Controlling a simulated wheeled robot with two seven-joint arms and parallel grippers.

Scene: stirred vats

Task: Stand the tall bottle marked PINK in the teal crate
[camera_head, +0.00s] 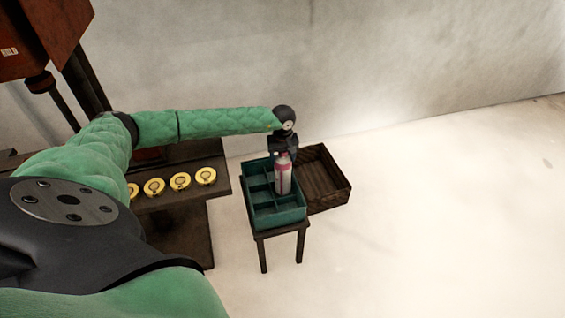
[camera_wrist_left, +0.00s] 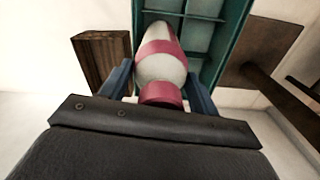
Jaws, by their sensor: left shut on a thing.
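The tall bottle (camera_head: 283,176) is white with pink bands. It stands about upright at the teal crate (camera_head: 277,217), over or in one of its compartments; I cannot tell whether its base touches the floor of the crate. The crate has several compartments and sits on a small dark stand. My left gripper (camera_head: 284,152) is shut on the bottle near its top. In the left wrist view the bottle (camera_wrist_left: 160,62) lies between the two fingers, with the crate (camera_wrist_left: 233,50) beyond it. The marking on the bottle is too small to read. My right gripper is not in view.
A brown wooden crate (camera_head: 328,184) is just right of the teal crate. A dark bench (camera_head: 217,186) with several round yellow-topped things (camera_head: 180,181) is to the left. A rust-red machine (camera_head: 40,35) stands at the upper left. The floor at right is clear.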

